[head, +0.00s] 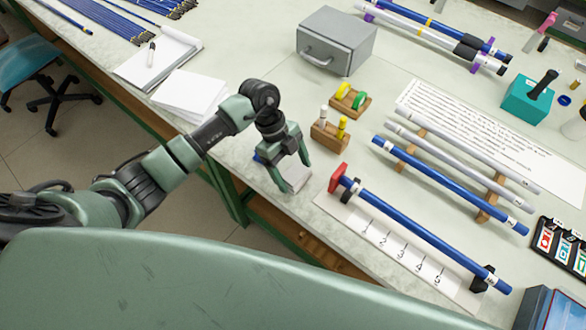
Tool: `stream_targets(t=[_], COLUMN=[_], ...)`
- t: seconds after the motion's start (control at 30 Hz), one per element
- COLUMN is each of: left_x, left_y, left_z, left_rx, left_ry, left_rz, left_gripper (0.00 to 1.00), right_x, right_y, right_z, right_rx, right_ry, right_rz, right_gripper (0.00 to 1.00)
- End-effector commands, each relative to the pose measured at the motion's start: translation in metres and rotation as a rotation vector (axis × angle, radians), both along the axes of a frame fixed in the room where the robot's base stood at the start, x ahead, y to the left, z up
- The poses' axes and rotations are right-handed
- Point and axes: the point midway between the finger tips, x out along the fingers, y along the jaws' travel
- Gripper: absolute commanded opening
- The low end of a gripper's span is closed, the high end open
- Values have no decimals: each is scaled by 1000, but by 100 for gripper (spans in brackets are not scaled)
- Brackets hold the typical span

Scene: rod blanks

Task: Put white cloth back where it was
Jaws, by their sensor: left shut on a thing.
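My left gripper (294,177) reaches over the front edge of the workbench from the left, pointing down. It is shut on the white cloth (297,177), a small pale folded piece that shows between its two fingers. Part of the cloth is hidden by the fingers. I cannot tell whether it touches the bench top. My right gripper is not in view.
Right of the gripper, a blue rod (420,232) lies on a numbered gauge with a red stop (338,178). Behind are wooden plug holders (329,136), a grey metal box (336,42) and rods on wooden rests (490,199). White sheets (188,95) lie left.

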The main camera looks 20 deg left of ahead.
Motion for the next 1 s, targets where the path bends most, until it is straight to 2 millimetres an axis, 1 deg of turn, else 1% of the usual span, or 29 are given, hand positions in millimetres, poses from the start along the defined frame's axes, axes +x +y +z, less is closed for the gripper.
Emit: stream_targets(t=[0.03, 0.07, 0.1, 0.13, 0.37, 0.43, 0.53, 0.67, 0.9, 1.0], left_x=[0, 0, 0, 0, 0, 0, 3, 7, 15, 16], left_y=[0, 0, 0, 0, 0, 0, 5, 15, 34, 40], left_z=[-2, -2, -2, -2, -1, 2, 10, 31, 78, 93], left_rx=[0, 0, 0, 0, 0, 0, 1, 2, 1, 1], left_ry=[0, 0, 0, 0, 0, 0, -4, -6, -5, -3], left_rz=[0, 0, 0, 0, 0, 0, 2, 1, 1, 1], left_gripper=[40, 81, 92, 100, 100, 100, 100, 100, 100, 100], right_x=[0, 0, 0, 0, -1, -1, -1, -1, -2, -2], right_y=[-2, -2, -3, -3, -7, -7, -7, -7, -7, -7], right_z=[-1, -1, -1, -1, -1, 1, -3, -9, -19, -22], right_rx=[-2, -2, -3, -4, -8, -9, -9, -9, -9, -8], right_ry=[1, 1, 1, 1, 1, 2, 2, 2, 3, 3], right_rz=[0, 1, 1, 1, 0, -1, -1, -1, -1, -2], right_gripper=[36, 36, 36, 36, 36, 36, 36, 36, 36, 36])
